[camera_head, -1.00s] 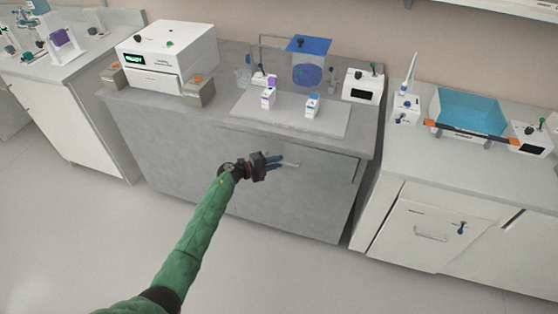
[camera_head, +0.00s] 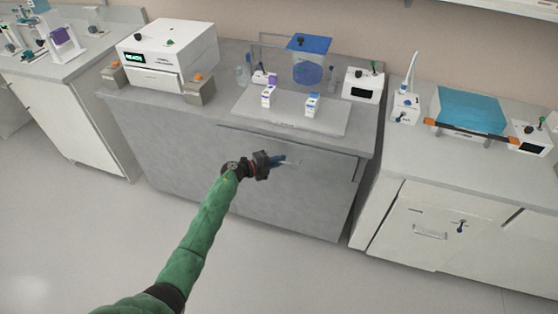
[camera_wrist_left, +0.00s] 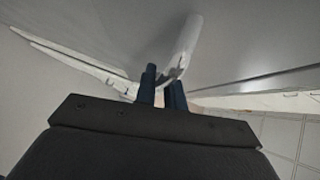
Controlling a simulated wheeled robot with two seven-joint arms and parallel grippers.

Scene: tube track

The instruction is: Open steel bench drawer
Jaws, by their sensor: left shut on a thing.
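The steel bench (camera_head: 170,128) stands in the middle of the head view, with a wide grey drawer front (camera_head: 318,188) below its top. My left gripper (camera_head: 280,161) is at the upper middle of that front. Its dark blue fingers are shut on the drawer handle (camera_head: 294,163), a pale bar partly hidden by the fingers. In the left wrist view the fingers (camera_wrist_left: 161,92) close around the light handle (camera_wrist_left: 188,45) against the grey front. The drawer front looks about flush with the bench; I cannot tell of any gap. My right gripper is not in view.
On the bench top stand a white machine (camera_head: 166,55), a blue-lidded container (camera_head: 309,62), a light tray (camera_head: 290,112) with small boxes and a small device (camera_head: 363,85). The floor in front is clear.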

